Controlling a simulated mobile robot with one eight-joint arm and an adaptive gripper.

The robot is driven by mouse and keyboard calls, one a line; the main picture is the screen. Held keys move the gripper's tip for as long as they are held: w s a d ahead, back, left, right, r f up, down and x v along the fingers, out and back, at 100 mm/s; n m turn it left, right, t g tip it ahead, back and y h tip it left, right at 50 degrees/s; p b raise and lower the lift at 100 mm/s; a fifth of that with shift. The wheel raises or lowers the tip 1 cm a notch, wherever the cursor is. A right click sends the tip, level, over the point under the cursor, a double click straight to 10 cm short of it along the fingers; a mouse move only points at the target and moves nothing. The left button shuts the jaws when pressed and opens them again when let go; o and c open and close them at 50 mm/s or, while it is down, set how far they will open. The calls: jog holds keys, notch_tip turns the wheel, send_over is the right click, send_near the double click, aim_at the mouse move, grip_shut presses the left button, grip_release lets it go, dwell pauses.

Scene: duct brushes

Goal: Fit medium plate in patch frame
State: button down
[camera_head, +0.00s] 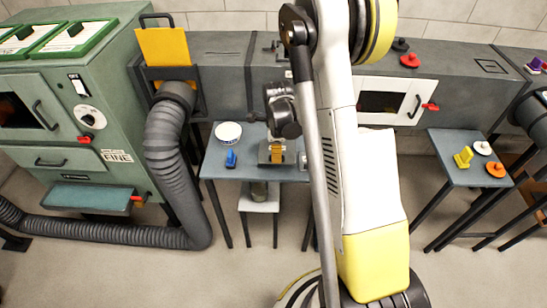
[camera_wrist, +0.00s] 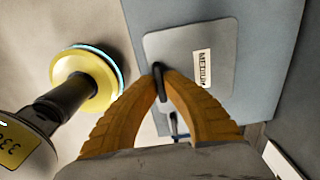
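The medium plate (camera_wrist: 215,45) is a grey, round-cornered plate with a white "MEDIUM" label and a black handle. My gripper (camera_wrist: 160,75) has its orange fingers drawn together on the handle (camera_wrist: 161,88). The plate is over the blue-grey table; whether it touches the top is unclear. In the head view, my gripper (camera_head: 277,152) points down over the middle table (camera_head: 218,168), with part of the grey plate below it. A white-framed dark opening (camera_head: 411,102) in the duct wall at right may be the patch frame. My arm hides part of its surroundings.
A white bowl (camera_head: 228,132) and a blue item (camera_head: 231,158) stand left on the middle table. A grey hose (camera_head: 170,145) runs beside the green machine (camera_head: 100,75).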

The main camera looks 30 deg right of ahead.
jog(key=s+d+r+p, duration=0.4)
jog(key=s+r+p, duration=0.1)
jog(key=s+r, duration=0.4)
jog(key=shift+s+r+p, duration=0.3)
jog(key=shift+r, duration=0.3)
jog(key=shift+d, duration=0.1)
